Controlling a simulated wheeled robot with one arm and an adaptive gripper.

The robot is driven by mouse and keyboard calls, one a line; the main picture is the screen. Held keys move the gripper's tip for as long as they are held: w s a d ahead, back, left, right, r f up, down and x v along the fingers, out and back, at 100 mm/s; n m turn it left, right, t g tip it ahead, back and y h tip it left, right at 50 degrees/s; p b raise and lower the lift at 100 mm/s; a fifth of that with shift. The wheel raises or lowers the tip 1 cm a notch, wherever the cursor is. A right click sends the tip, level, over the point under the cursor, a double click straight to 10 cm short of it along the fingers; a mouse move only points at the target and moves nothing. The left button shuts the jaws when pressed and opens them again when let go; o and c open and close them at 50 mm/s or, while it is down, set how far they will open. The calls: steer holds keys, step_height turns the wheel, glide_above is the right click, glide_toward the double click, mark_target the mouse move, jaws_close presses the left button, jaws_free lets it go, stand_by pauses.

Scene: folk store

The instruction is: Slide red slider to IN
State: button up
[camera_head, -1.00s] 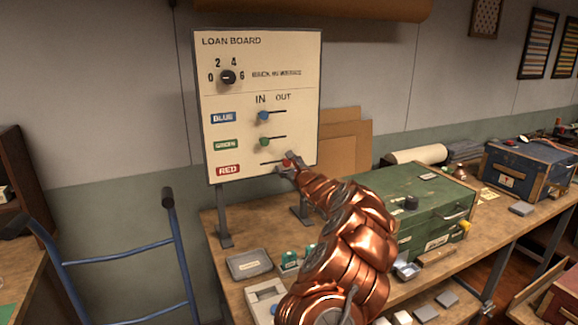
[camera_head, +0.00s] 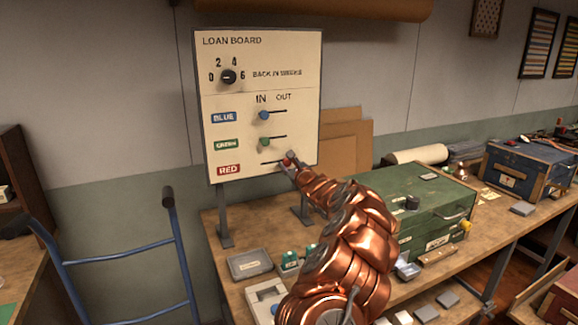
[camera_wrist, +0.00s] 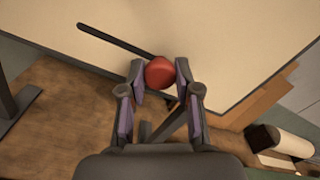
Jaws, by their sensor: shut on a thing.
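The loan board (camera_head: 270,62) stands upright on the bench, with IN on the left and OUT on the right above its slots. The red slider knob (camera_head: 286,162) sits at the right, OUT end of its slot, beside the RED label (camera_head: 229,170). My gripper (camera_head: 290,165) is at the knob. In the wrist view the red knob (camera_wrist: 160,72) lies between the fingertips of my gripper (camera_wrist: 160,76), which are shut on it. The empty slot (camera_wrist: 112,40) runs from the knob to the upper left. The blue knob (camera_head: 263,115) and green knob (camera_head: 264,142) are at the left, IN end.
A green toolbox (camera_head: 425,215) stands on the bench right of my arm. A grey tray (camera_head: 249,264) lies below the board. A blue hand truck (camera_head: 120,256) stands at the left. The space in front of the board's left side is clear.

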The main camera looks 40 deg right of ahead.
steer(key=shift+w+a+f+b, duration=0.1)
steer(key=shift+w+a+b, duration=0.35)
steer(key=shift+a+b, duration=1.05)
steer(key=shift+w+a+b, duration=0.4)
steer(key=shift+a+b, duration=0.55)
steer(key=shift+b, duration=1.2)
steer(key=shift+w+a+f+b, duration=0.1)
steer(key=shift+w+a+b, duration=0.35)
steer(key=shift+a+b, duration=1.05)
steer(key=o, duration=1)
steer(key=shift+d+r, duration=0.2)
steer(key=shift+d, duration=0.1)
steer(key=shift+s+f+b, duration=0.1)
steer(key=shift+b, duration=0.35)
steer(key=shift+b+v, duration=0.9)
steer(key=shift+b, duration=0.25)
steer(key=b, duration=0.6)
glide_toward(264, 164)
steer(key=v, duration=0.2)
steer(key=shift+s+a, duration=0.15)
steer(key=shift+s, duration=0.1)
